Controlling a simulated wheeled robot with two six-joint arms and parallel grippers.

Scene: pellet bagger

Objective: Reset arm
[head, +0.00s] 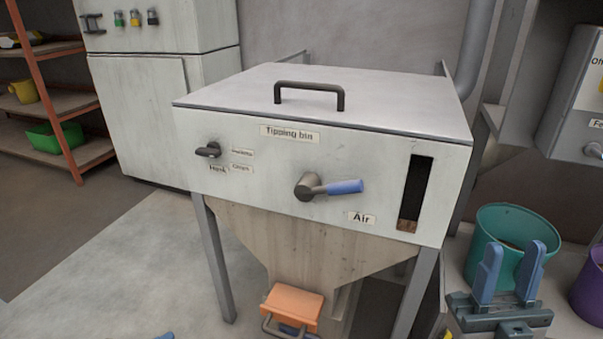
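My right gripper (512,250) is at the lower right, with two upright blue fingers on a dark body. The fingers stand apart with nothing between them, in front of a teal bucket (490,222). Of my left gripper, at most a small blue tip shows at the bottom edge, left of centre; its fingers are not clear. The tipping bin (365,97) stands in the middle with its lid down. Its front has a blue-gripped Air lever (335,188) pointing right and a small dark Hook knob (208,151). Neither gripper touches the bin's front.
A purple bucket (588,285) is at the right edge. A grey cabinet (140,115) and shelves (50,139) stand at the left.

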